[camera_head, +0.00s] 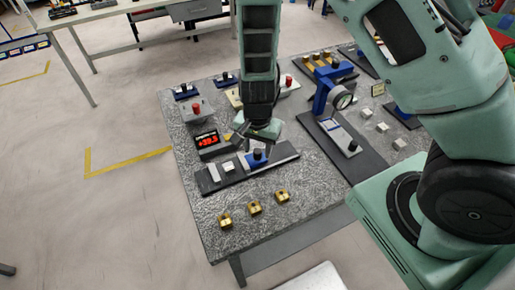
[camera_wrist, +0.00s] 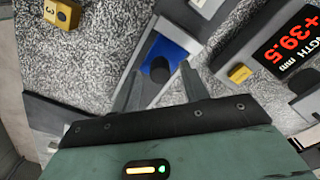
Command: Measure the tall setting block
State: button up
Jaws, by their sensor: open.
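A length gauge with a dark base (camera_head: 280,155) lies on the granite table. It carries a pale block (camera_head: 229,167) at its left part and a blue slide with a black knob (camera_head: 257,154). Its display (camera_head: 207,140) glows red, and in the wrist view the display (camera_wrist: 290,35) reads +39.5 mm. My gripper (camera_wrist: 160,84) is open, its fingers pointing at the black knob (camera_wrist: 160,69) on the blue slide (camera_wrist: 177,52). Whether the fingers straddle the knob is unclear. Small pale blocks (camera_head: 382,127) stand at the right; I cannot tell which block is the tall setting block.
Several gold numbered blocks (camera_head: 254,208) stand along the front of the table. A blue dial stand (camera_head: 323,98) on a dark plate is right of the gauge. Red-knobbed boxes (camera_head: 196,109) stand behind. The floor at left is open.

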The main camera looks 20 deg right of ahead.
aim_at(244, 161)
jog(key=shift+f, duration=0.35)
jog(key=c, duration=0.9)
jog(key=shift+o, duration=0.2)
jog(key=a+p, duration=0.2)
jog(key=a, duration=0.2)
jog(key=shift+r, duration=0.15)
jog(key=shift+a, duration=0.1)
jog(key=o, duration=0.9)
jog(key=shift+c, duration=0.2)
